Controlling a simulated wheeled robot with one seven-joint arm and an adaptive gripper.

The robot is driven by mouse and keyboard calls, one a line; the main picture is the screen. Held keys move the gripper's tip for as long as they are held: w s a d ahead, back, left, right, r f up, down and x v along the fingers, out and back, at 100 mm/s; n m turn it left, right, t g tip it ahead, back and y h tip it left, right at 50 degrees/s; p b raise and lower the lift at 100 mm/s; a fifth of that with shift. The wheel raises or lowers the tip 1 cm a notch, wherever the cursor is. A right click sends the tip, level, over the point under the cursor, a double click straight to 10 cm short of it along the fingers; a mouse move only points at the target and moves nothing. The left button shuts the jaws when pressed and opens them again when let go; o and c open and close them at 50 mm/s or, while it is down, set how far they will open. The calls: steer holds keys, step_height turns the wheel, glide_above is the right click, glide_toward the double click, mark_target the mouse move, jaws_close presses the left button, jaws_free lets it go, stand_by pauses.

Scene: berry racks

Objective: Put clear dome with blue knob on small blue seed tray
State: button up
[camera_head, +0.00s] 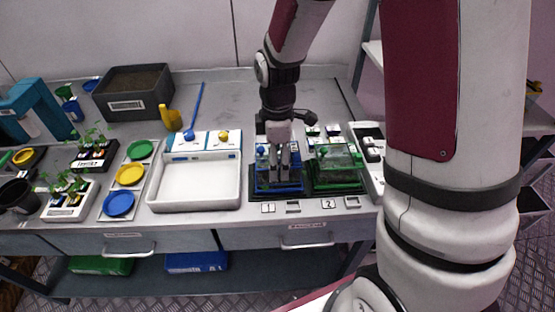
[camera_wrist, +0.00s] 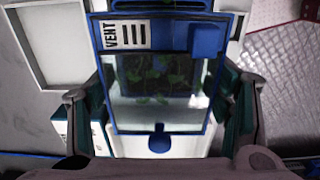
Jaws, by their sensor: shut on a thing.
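The clear dome (camera_wrist: 155,110) with blue edges fills the middle of the wrist view. It has a VENT label, a blue block and a rounded blue knob (camera_wrist: 158,139). My gripper (camera_head: 279,170) points down over the small blue seed tray (camera_head: 278,190), and its fingers stand on either side of the dome, shut on it. Green leaves show through the clear panel. The dome is at the blue tray in the head view, partly hidden by my fingers. I cannot tell whether it rests fully on the rim.
A green seed tray (camera_head: 338,184) with a clear cover stands close on the right. A white basin (camera_head: 197,205) is on the left. Coloured dishes (camera_head: 129,174), potted seedlings and a dark soil box (camera_head: 134,112) lie farther left. The back of the bench is mostly clear.

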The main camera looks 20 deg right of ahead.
steer(key=shift+f, duration=0.55)
steer(key=o, duration=1.2)
steer(key=shift+f, duration=0.15)
steer(key=shift+c, duration=0.2)
